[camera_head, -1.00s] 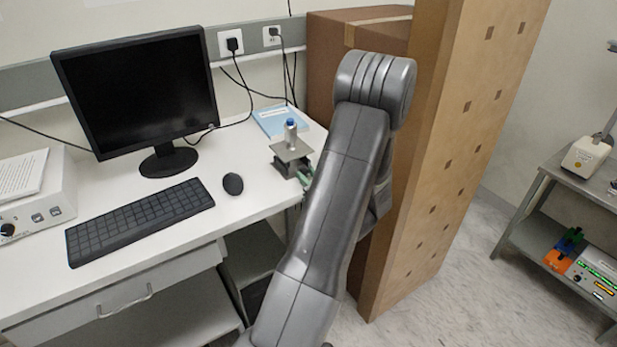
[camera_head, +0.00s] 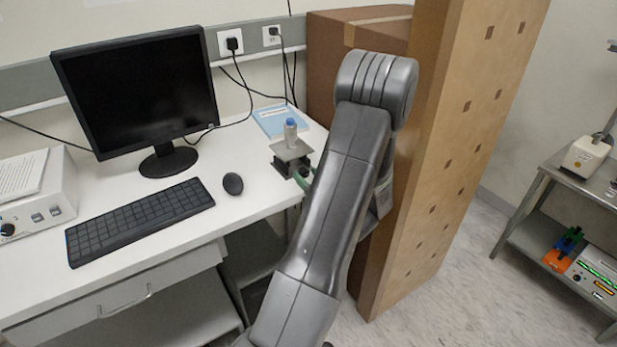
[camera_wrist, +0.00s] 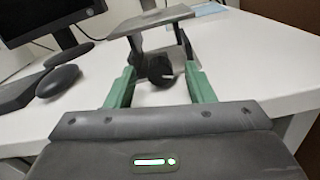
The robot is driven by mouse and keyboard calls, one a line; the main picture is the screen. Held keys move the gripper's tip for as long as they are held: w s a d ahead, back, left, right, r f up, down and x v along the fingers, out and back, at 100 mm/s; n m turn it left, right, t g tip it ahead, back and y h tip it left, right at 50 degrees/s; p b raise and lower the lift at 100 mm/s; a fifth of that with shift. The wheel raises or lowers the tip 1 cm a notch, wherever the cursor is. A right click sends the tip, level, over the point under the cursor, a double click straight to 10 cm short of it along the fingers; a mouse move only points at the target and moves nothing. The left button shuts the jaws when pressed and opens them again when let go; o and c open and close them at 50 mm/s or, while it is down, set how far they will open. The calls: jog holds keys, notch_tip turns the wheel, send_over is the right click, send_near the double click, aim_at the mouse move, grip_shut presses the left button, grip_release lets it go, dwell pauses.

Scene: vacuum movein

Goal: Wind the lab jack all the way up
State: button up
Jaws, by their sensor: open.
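The lab jack (camera_head: 283,153) stands on the white desk near its right end, with a grey top plate and a dark body. In the wrist view the underside of the jack's plate (camera_wrist: 140,21) shows above a dark round knob (camera_wrist: 161,71) facing me. My gripper (camera_wrist: 161,76) is open, its two green fingers apart on either side of the knob. I cannot tell whether either finger touches it. My arm hides part of the gripper in the head view.
A blue booklet (camera_head: 272,118) lies behind the jack. A mouse (camera_head: 233,184), keyboard (camera_head: 140,221) and monitor (camera_head: 138,92) are to the left. Tall cardboard (camera_head: 455,150) stands close to the right of my arm. The desk between mouse and jack is clear.

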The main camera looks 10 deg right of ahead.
jog(key=b+v, duration=0.2)
jog(key=v, duration=1.1)
jog(key=shift+s+b, duration=0.25)
jog(key=shift+b, duration=0.05)
